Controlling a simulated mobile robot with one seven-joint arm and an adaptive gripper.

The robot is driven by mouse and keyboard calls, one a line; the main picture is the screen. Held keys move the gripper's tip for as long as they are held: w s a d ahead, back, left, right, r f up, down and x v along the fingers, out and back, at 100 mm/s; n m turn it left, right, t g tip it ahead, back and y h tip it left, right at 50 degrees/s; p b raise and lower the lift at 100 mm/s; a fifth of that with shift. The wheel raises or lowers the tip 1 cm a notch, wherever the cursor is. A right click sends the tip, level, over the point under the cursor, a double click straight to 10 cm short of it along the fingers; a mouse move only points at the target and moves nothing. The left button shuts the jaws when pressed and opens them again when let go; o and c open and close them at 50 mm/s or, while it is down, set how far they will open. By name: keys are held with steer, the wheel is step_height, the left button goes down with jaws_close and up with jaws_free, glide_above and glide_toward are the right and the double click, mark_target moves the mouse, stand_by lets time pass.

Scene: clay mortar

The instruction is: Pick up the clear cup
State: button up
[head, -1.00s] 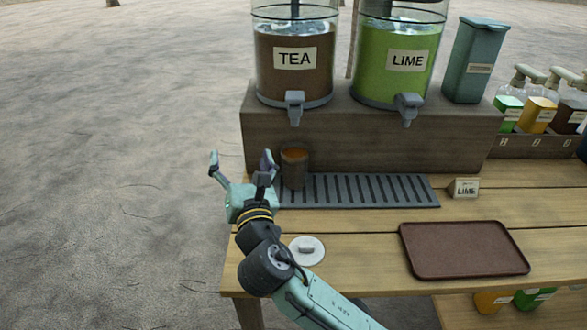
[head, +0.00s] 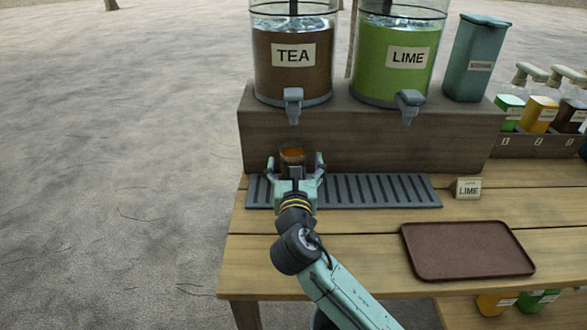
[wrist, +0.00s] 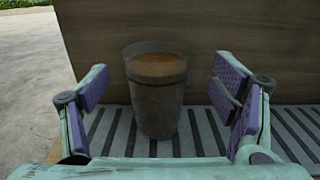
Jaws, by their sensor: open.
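The clear cup (head: 292,155) holds brown liquid and stands upright at the left end of the grey drip tray, below the TEA dispenser's tap. In the wrist view the cup (wrist: 157,95) is in front of my gripper, between the two fingers and a little beyond them. My gripper (head: 296,163) is open, with a finger on either side of the cup. In the wrist view the purple-padded fingers (wrist: 160,90) show gaps on both sides of the cup. In the head view the gripper hides the lower part of the cup.
The TEA dispenser (head: 293,75) and LIME dispenser (head: 401,75) stand on a wooden block (head: 370,135) behind the drip tray (head: 385,190). A LIME sign (head: 468,189) and a brown tray (head: 467,251) are to the right. Open ground lies left of the table.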

mark_target(293, 144)
steer(key=w+p, duration=0.1)
steer(key=w, duration=0.1)
steer(key=w+r+p, duration=0.1)
steer(key=w, duration=0.1)
steer(key=shift+a, duration=0.2)
steer(key=shift+w+f, duration=0.2)
steer(key=shift+w, duration=0.2)
steer(key=shift+c, duration=0.6)
jaws_close()
